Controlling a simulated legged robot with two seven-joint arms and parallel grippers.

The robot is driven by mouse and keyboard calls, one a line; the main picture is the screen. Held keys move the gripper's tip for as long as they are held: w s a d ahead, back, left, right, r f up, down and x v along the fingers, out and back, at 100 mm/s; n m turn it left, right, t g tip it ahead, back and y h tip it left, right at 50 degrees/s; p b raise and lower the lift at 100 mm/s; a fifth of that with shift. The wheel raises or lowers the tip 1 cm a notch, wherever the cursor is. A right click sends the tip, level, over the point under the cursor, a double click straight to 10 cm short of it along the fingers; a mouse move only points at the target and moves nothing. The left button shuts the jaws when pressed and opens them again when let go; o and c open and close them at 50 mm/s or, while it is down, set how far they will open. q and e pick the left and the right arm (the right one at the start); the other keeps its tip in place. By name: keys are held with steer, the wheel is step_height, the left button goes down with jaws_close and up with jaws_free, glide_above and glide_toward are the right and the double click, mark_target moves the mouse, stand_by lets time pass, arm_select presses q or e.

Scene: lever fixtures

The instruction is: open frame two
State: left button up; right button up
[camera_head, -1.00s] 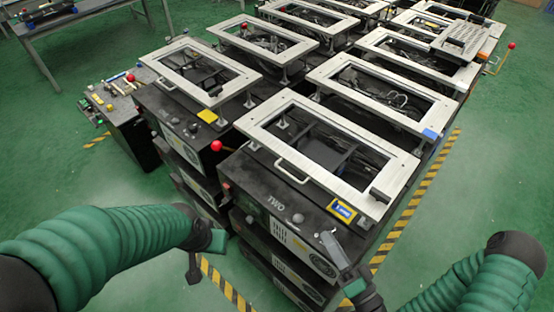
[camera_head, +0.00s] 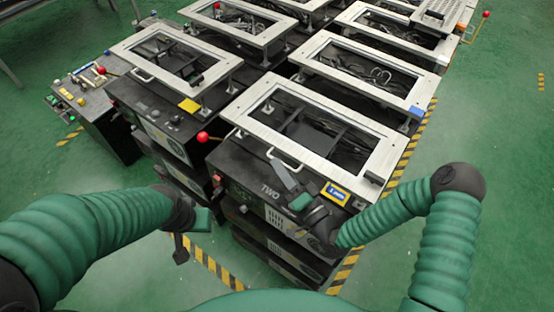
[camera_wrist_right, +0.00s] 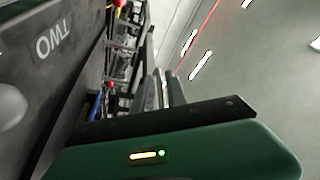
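Frame two (camera_head: 318,162) is a silver rectangular frame lying flat over the black box marked TWO (camera_head: 270,190). A white handle (camera_head: 270,155) sits on its front edge. My right gripper (camera_head: 280,170) is at this handle, its grey finger reaching up to it; I cannot tell whether it touches. The right wrist view shows two long fingers (camera_wrist_right: 163,90) close together beside the box; what lies between them is unclear. My left gripper (camera_head: 190,235) hangs in front of the boxes at lower left, away from the frame; its opening is unclear.
More silver frames on black boxes stand behind and to the left. A red ball knob (camera_head: 203,137) is left of frame two. A blue and yellow label (camera_head: 335,193) is on the box near my right arm. Green floor is free in front and right.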

steer(key=shift+w+a+r, duration=0.15)
steer(key=shift+w+r, duration=0.05)
steer(key=shift+w, duration=0.45)
steer(key=shift+w+d, duration=0.1)
steer(key=shift+d, duration=0.35)
steer(key=shift+a, duration=0.1)
steer(key=c, duration=0.3)
steer(key=shift+a, duration=0.25)
jaws_close()
steer(key=shift+f, duration=0.2)
